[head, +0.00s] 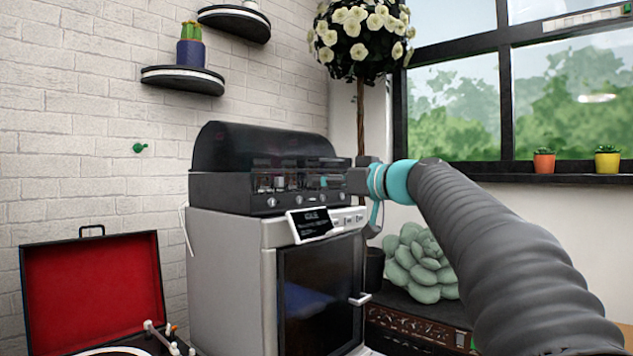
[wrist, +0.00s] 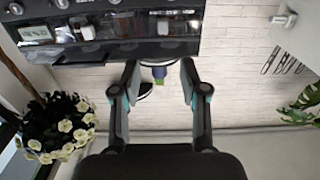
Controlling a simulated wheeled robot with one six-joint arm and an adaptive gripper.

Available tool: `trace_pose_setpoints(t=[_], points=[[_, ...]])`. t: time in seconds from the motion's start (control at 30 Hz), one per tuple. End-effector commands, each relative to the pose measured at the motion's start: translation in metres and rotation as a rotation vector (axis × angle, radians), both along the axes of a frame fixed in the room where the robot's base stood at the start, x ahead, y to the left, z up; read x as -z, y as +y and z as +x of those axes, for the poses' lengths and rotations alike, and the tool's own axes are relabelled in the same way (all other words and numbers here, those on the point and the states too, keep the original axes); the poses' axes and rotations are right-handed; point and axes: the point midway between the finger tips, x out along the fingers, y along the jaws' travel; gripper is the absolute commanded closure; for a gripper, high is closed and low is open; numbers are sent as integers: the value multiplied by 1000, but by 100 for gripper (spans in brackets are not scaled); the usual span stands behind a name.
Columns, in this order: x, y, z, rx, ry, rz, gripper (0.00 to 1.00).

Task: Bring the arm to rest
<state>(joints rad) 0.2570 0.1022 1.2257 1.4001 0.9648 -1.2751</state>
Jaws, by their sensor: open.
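My gripper (head: 358,181) is at the end of my dark, ribbed arm, which reaches in from the lower right of the head view. It is raised in front of the right end of the black machine (head: 232,190) with a domed cover; whether it touches the machine cannot be told. In the wrist view my gripper (wrist: 158,70) shows two separate fingers with a clear gap. Nothing is held between them; a potted cactus on a shelf shows far behind the gap.
The machine stands on a grey cabinet (head: 228,270) with a dark glass door. An open red-lined case (head: 95,290) is at lower left. A succulent (head: 418,265) and a white-flowered tree (head: 357,35) are near my arm. Wall shelves (head: 183,80) hang at upper left.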

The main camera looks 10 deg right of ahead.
Motion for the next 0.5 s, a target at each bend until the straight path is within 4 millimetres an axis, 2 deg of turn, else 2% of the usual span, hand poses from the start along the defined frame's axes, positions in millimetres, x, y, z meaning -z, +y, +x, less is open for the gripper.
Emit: trace_pose_setpoints(t=[0.5], points=[[3, 2, -4, 0, 15, -3, 56]])
